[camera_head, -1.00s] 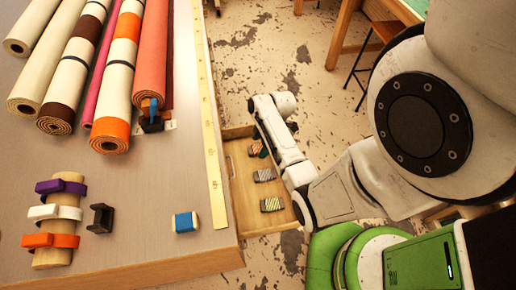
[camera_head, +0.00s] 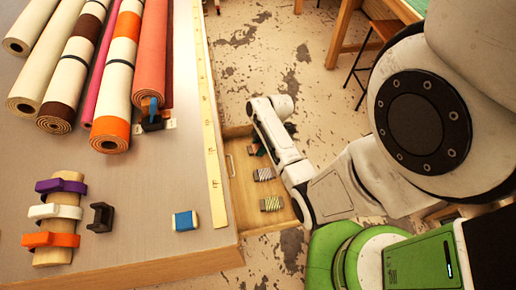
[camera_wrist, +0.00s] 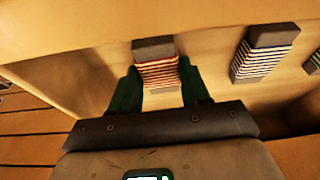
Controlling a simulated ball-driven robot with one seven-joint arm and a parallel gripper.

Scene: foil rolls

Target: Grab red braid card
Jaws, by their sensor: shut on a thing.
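The red braid card (camera_wrist: 158,72), a grey card wound with red and white stripes, stands between the green fingers of my gripper (camera_wrist: 160,86) in the wrist view. The fingers are shut on it, one on each side; its grey end sticks out past them. In the head view the card and fingertips are small and mostly hidden by my wrist at the drawer's far end. A blue-striped card (camera_wrist: 264,54) lies to the right in the wrist view, apart from the gripper.
The open wooden drawer (camera_head: 244,215) holds the cards; its walls are close around my gripper. Two other cards lie nearer in it, one (camera_head: 264,174) above the other (camera_head: 271,203). The table (camera_head: 140,200) beside it bears foil rolls and a blue-banded block (camera_head: 185,221).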

